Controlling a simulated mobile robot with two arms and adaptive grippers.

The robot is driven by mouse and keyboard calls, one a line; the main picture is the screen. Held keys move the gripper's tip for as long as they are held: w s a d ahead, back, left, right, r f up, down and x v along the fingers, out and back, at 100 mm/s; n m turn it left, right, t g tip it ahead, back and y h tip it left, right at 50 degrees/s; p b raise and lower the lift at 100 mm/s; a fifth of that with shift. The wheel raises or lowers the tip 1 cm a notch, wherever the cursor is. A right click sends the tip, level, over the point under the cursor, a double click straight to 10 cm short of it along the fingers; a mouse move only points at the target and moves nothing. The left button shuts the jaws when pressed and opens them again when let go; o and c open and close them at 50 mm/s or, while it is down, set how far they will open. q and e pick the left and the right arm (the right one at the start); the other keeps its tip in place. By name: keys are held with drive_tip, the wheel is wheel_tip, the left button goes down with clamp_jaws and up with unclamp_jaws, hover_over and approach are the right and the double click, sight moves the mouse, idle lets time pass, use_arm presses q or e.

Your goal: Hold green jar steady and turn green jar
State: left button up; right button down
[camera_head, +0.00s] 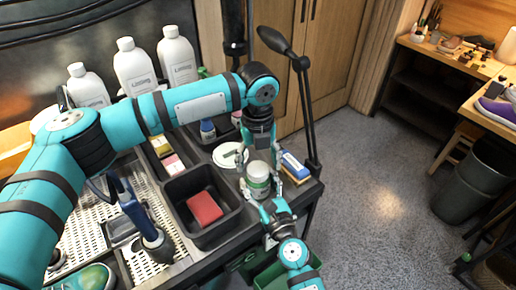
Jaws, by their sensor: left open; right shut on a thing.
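The green jar (258,182) stands near the right end of the black bench, with a pale lid and a greenish lower body. My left gripper (258,160) reaches down from above and is open around the jar's top; whether its fingers touch the lid is unclear. My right gripper (266,200) comes from the front and is shut on the jar's lower body. The two grippers hide parts of the jar's sides.
A black bin with a red sponge (205,208) stands left of the jar. A white round dish (229,155) lies behind it, and a blue-and-white box (295,166) to its right. A black lamp (300,62) rises at the bench's right edge. White bottles (134,67) stand at the back.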

use_arm(q)
drive_tip(key=shift+f, duration=1.1)
drive_tip(key=c, duration=1.2)
drive_tip(key=n, duration=0.6)
drive_tip(key=shift+c, duration=0.2)
drive_tip(key=n, duration=0.4)
drive_tip(key=o, duration=1.3)
drive_tip(key=shift+r, duration=0.1)
